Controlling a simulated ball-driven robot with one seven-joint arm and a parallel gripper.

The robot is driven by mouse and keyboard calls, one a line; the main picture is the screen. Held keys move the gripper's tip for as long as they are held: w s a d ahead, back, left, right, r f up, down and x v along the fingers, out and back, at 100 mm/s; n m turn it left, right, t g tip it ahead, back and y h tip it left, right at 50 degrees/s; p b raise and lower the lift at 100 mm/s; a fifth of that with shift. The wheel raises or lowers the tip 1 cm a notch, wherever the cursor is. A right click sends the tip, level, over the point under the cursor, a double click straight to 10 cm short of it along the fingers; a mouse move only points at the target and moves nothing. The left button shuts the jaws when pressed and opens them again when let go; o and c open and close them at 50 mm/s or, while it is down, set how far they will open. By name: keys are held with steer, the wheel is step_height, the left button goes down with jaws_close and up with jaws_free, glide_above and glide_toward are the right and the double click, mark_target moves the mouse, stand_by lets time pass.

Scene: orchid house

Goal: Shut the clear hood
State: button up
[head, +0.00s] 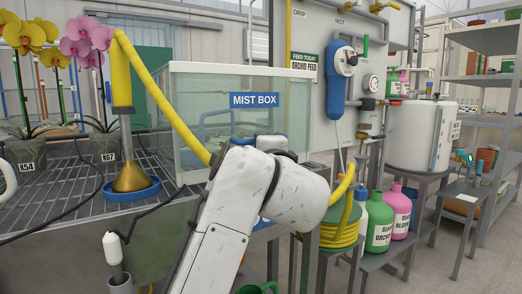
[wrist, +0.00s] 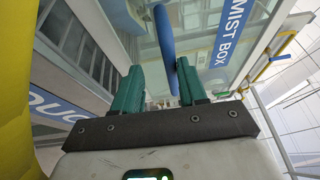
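The clear hood (head: 200,91) is a see-through box with pale edges, labelled MIST BOX (head: 254,100), on the bench in the head view. I cannot tell clearly how far it stands open. In the wrist view the clear panel (wrist: 205,38) and its blue label (wrist: 236,25) are close ahead. My gripper (wrist: 160,68) has two green fingers, apart. A blue bar (wrist: 165,38) shows between them, nearer the right finger; I cannot tell whether it touches. In the head view my white arm hides the gripper.
Potted orchids (head: 26,150) stand on the mesh bench (head: 80,196) at left. A brass nozzle on a yellow hose (head: 165,110) stands over a blue saucer (head: 132,193). Right of my arm are a coiled hose (head: 338,236), bottles (head: 379,222) and a white tank (head: 415,135).

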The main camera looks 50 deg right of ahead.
steer(key=p+v, duration=0.2)
steer(key=v, duration=0.8)
steer(key=shift+s, duration=0.25)
steer(key=shift+a, duration=0.1)
